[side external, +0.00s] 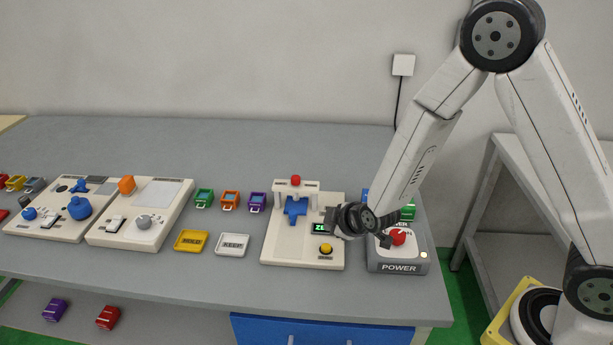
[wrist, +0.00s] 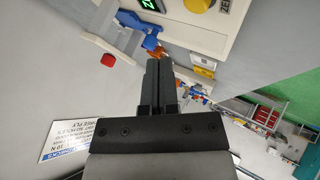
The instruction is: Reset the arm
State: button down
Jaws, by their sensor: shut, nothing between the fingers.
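My gripper (side external: 331,222) is in the side view at the right edge of the white press station, with my wrist over the gap between it and the grey POWER box (side external: 403,268). In the wrist view its two dark fingers (wrist: 158,66) lie together, shut and empty. The press station (side external: 278,255) has a red knob on top, a blue part (side external: 296,209), a green display and a yellow button (side external: 326,248). The blue part also shows in the wrist view (wrist: 138,30). My arm hides part of the POWER box, which has a red knob (side external: 398,237).
Yellow HOLD (side external: 191,252) and white KEEP (side external: 233,254) trays lie left of the press. Green (side external: 204,198), orange (side external: 230,200) and purple (side external: 257,202) small bins stand behind them. Two white panels stand farther left. The back of the table (side external: 250,140) is clear.

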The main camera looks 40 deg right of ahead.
jog(key=shift+s+d+r, duration=0.1)
jog(key=shift+s+r, duration=0.15)
jog(key=shift+r, duration=0.1)
jog(key=s+d+r+m+g, duration=0.2)
jog(key=s+r+m+g, duration=0.1)
jog(key=s, duration=0.4)
jog(key=s+d+r+m+g, duration=0.2)
jog(key=s+r+m+g, duration=0.1)
jog(key=s, duration=0.5)
jog(key=shift+s+d+r+m+g, duration=0.15)
jog(key=shift+d+r+m+g, duration=0.15)
jog(key=shift+r+m, duration=0.65)
jog(key=shift+f, duration=0.1)
jog(key=m+g, duration=0.2)
jog(key=m, duration=0.7)
send_over(327, 246)
jog(key=shift+s+r+y, duration=0.2)
jog(key=shift+s+y, duration=0.1)
jog(key=shift+s, duration=0.1)
jog(key=shift+d+f, duration=0.1)
jog(key=shift+f, duration=0.05)
jog(key=shift+w+f, duration=0.15)
jog(key=shift+f, duration=3.25)
jog(key=shift+w+f, duration=0.15)
jog(key=shift+f, duration=3.25)
